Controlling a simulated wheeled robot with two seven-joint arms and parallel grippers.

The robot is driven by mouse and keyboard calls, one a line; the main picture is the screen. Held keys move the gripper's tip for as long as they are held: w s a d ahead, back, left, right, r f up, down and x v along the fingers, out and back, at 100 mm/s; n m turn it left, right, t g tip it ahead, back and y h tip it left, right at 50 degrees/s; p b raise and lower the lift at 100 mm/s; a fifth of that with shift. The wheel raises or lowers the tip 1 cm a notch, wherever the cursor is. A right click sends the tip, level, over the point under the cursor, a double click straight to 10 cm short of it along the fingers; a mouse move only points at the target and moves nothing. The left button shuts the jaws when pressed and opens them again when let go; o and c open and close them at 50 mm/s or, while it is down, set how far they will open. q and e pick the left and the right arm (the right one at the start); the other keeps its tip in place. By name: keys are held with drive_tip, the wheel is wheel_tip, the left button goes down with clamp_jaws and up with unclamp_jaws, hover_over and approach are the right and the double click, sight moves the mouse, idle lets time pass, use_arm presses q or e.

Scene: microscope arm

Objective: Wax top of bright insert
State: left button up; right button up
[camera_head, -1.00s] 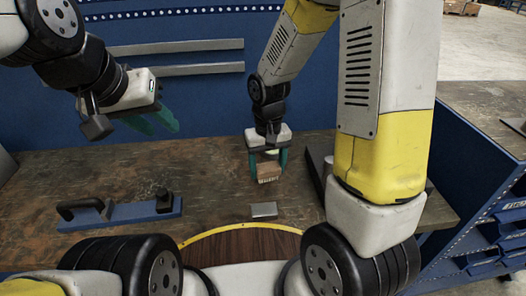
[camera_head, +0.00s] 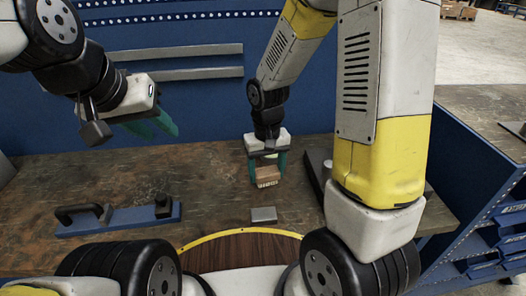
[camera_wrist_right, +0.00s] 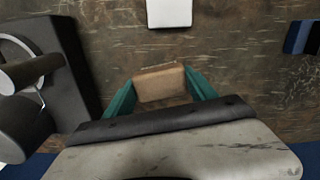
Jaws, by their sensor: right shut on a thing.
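The bright insert (camera_head: 263,215) is a small pale grey block lying flat on the bench; it also shows at the top of the right wrist view (camera_wrist_right: 169,12). My right gripper (camera_head: 268,172) is shut on a wooden block with pale bristles, which looks like a brush (camera_head: 268,175). The brush sits between the green fingers in the right wrist view (camera_wrist_right: 159,84), beyond the insert and apart from it. I cannot tell whether its bristles touch the bench. My left gripper (camera_head: 158,124) hangs empty above the bench at left, its green fingers apart.
A blue tool with dark handles (camera_head: 120,218) lies at the bench's left. A dark block with a round metal part (camera_head: 322,168) stands right of my right gripper, close by in the right wrist view (camera_wrist_right: 60,75). The bench (camera_head: 215,190) is bare around the insert.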

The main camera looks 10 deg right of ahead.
drive_tip(key=w+d+r, duration=0.2)
drive_tip(key=w, duration=0.6)
drive_tip(key=w+d+r, duration=0.2)
drive_tip(key=w, duration=0.7)
drive_tip(key=shift+f, duration=2.8)
drive_tip(key=shift+s+f, duration=0.1)
drive_tip(key=shift+f, duration=0.45)
drive_tip(key=shift+r, duration=0.1)
wheel_tip(320, 180, up, 7)
idle(0.4)
